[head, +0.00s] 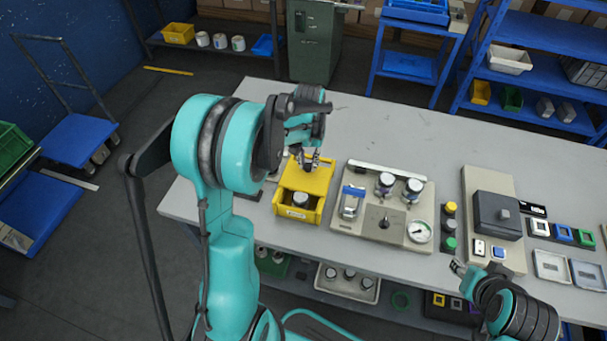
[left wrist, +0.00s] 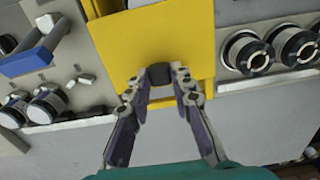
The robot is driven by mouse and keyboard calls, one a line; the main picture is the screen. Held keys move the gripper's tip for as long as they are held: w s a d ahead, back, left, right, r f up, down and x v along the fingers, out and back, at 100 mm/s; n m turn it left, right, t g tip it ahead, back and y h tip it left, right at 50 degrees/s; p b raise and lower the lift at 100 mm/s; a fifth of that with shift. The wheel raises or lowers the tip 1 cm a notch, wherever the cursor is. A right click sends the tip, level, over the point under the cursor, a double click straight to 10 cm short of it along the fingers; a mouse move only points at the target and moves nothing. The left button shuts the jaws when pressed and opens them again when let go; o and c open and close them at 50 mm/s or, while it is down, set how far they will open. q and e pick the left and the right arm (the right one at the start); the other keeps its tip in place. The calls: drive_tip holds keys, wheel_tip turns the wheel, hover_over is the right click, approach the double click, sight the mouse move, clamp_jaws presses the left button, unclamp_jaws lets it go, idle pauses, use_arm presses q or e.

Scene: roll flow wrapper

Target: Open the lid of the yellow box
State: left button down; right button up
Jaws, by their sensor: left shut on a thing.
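My left gripper (head: 312,161) is over the far end of the lid. In the left wrist view its fingers (left wrist: 160,78) are closed on a small dark knob (left wrist: 159,72) at the lid's edge. My right gripper (head: 459,268) is at the table's front edge, away from the box; its finger gap is too small to read.
Right of the box is a beige panel (head: 345,226) with a gauge (head: 420,231) and several parts. Farther right stand a dark grey block (head: 497,214) and small trays (head: 551,266). The table's back middle (head: 400,135) is clear.

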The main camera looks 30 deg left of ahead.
use_arm(q)
drive_tip(key=w, duration=0.2)
drive_tip(key=w+a, duration=0.1)
drive_tip(key=w, duration=0.1)
drive_tip(key=c, duration=1.3)
unclamp_jaws()
wheel_tip(320, 180, up, 12)
